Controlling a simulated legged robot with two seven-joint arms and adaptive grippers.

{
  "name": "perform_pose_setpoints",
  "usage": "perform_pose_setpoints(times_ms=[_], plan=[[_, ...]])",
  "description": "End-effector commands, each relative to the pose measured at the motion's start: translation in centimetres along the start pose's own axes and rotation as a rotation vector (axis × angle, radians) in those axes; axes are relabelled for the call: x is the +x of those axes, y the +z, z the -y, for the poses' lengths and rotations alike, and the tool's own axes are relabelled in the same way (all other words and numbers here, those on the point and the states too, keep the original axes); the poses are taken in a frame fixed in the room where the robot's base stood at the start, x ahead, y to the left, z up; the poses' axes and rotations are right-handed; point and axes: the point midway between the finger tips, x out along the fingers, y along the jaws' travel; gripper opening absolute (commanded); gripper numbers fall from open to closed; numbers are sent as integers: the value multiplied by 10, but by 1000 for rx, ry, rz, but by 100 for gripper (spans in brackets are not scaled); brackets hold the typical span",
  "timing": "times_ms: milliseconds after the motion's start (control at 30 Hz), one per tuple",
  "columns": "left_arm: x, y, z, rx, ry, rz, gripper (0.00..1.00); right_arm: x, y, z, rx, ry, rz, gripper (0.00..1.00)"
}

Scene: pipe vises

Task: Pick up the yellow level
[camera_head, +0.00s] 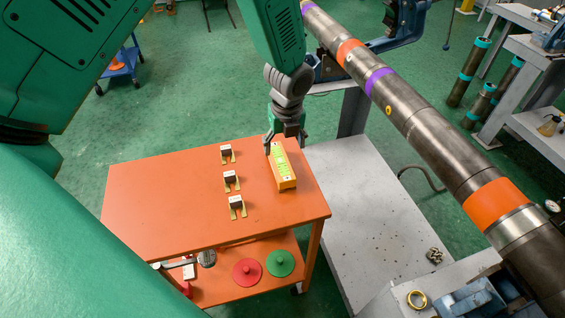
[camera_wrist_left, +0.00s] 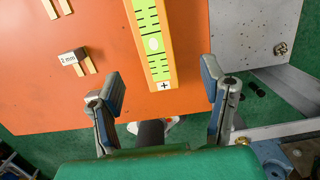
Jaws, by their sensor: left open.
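The yellow level (camera_head: 283,174) lies on the right part of the orange cart top (camera_head: 150,192), with a yellow-green face with black marks showing upward. My left gripper (camera_head: 286,146) is over the far end of the level, fingers pointing down and spread to either side. In the left wrist view the level (camera_wrist_left: 151,35) runs up from between the open fingers (camera_wrist_left: 162,86), and its end with a plus mark is nearest. No contact shows, and the gap in height is hard to judge. The right gripper is not in view.
Several small grey blocks with yellow prongs (camera_head: 230,179) stand left of the level; one is marked "2 mm" (camera_wrist_left: 70,58). A red disc (camera_head: 247,272) and a green disc (camera_head: 280,263) lie on the lower shelf. A large banded pipe (camera_head: 430,130) crosses at right.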

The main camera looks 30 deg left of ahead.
Motion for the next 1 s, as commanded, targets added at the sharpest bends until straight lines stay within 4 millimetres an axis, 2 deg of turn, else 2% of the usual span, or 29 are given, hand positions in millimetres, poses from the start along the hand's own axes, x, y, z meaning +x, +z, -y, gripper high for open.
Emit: perform_pose_setpoints(times_ms=[33, 100, 367, 600, 700, 933, 967, 1000], plan=[[12, 1, -1, -1, 2, -3, 66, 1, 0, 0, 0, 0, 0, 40], [24, 3, -1, -2, 0, -5, 66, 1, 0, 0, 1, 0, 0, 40], [44, 5, -6, -4, -3, -7, 66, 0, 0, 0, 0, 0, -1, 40], [78, 4, -6, -4, 0, -4, 66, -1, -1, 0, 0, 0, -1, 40], [85, 3, -5, -2, 0, -2, 66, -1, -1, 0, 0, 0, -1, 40], [86, 4, -6, -4, -2, -2, 66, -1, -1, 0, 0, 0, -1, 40], [86, 4, -6, -4, -3, -3, 62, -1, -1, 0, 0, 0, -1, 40], [87, 5, -6, -4, -3, -3, 48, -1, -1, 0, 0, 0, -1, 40]])
